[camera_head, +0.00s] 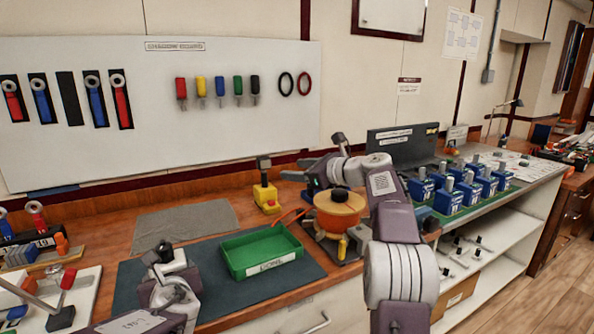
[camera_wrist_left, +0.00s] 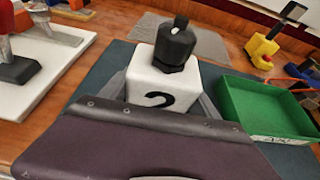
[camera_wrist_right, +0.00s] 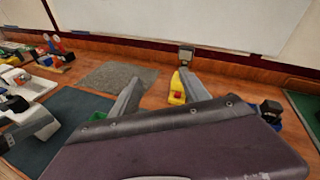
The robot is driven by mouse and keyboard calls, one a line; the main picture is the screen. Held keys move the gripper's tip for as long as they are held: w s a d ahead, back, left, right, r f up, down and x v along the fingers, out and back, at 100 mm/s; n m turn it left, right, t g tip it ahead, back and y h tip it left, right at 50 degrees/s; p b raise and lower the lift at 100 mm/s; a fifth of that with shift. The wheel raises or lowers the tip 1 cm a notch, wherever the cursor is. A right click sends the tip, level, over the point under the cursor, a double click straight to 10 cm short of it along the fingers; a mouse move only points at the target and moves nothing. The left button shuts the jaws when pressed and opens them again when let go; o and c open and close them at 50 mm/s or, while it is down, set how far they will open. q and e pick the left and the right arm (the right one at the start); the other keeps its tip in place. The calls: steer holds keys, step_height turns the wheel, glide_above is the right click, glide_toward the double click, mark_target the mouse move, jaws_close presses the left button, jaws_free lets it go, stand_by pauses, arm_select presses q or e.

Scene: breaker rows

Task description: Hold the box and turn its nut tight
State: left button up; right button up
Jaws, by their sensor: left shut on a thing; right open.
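The white box (camera_wrist_left: 160,84) with a black "2" on its front sits between the fingers of my left gripper (camera_wrist_left: 160,98), which is shut on it. The black nut (camera_wrist_left: 175,46) stands on top of the box; how tight it is cannot be told. In the head view my left gripper (camera_head: 165,262) is low at the left, over the dark mat. My right gripper (camera_wrist_right: 160,92) is open and empty, away from the box. Its fingers point towards a yellow block (camera_wrist_right: 178,88) with a grey-topped post, which also shows in the head view (camera_head: 266,194).
A green tray (camera_head: 262,268) lies on the dark mat, right of my left gripper. An orange round container (camera_head: 339,203) stands close to my right arm. Several blue boxes (camera_head: 448,201) stand in rows at the right. A grey cloth (camera_head: 185,224) lies flat behind the mat.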

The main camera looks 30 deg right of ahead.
stand_by(0.3)
steer(key=m+g+y, duration=0.8)
steer(key=m+g, duration=0.2)
steer(key=m, duration=1.8)
glide_toward(168, 244)
steer(key=x, duration=1.1)
steer(key=shift+a, duration=0.1)
